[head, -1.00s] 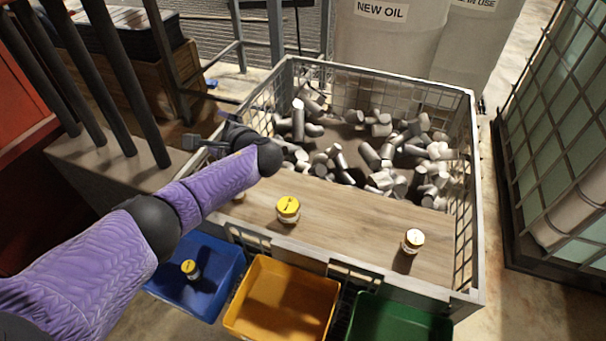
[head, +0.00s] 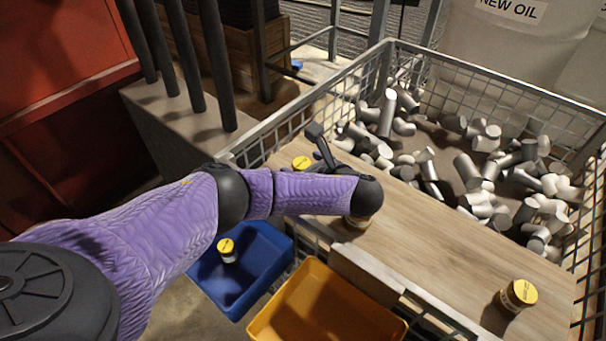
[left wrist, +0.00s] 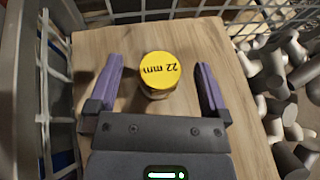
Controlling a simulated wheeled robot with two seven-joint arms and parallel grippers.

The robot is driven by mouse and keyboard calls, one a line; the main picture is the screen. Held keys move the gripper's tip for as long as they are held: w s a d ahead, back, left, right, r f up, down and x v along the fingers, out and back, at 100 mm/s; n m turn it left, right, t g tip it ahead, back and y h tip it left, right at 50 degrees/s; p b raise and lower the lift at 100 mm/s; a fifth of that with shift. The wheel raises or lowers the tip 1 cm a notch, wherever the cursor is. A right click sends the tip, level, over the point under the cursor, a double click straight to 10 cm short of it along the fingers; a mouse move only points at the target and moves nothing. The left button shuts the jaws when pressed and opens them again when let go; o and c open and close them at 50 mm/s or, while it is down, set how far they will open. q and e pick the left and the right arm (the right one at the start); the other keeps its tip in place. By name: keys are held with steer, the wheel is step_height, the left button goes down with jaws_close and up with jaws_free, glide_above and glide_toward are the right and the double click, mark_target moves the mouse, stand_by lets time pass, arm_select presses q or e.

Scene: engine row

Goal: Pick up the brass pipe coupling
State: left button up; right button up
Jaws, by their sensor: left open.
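A short cylinder with a yellow top (left wrist: 158,72) marked "22 mm" stands upright on the wooden board. Its side is mostly hidden, so I cannot tell whether it is brass. It also shows in the head view (head: 302,163), just left of my left gripper (head: 320,146). In the left wrist view my left gripper (left wrist: 159,66) is open, with the cylinder between its purple-padded fingers in the picture and a gap on both sides. How far above the board the fingers are is unclear. My right gripper is not in view.
Another yellow-topped cylinder (head: 519,294) stands at the board's right; one (head: 359,221) is mostly behind my arm. One (head: 227,248) is in the blue bin (head: 268,238), beside a yellow bin (head: 320,310). The wire crate (head: 505,77) holds many grey cylinders (head: 466,170).

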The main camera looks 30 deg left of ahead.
arm_select(q)
jaws_close()
stand_by(0.3)
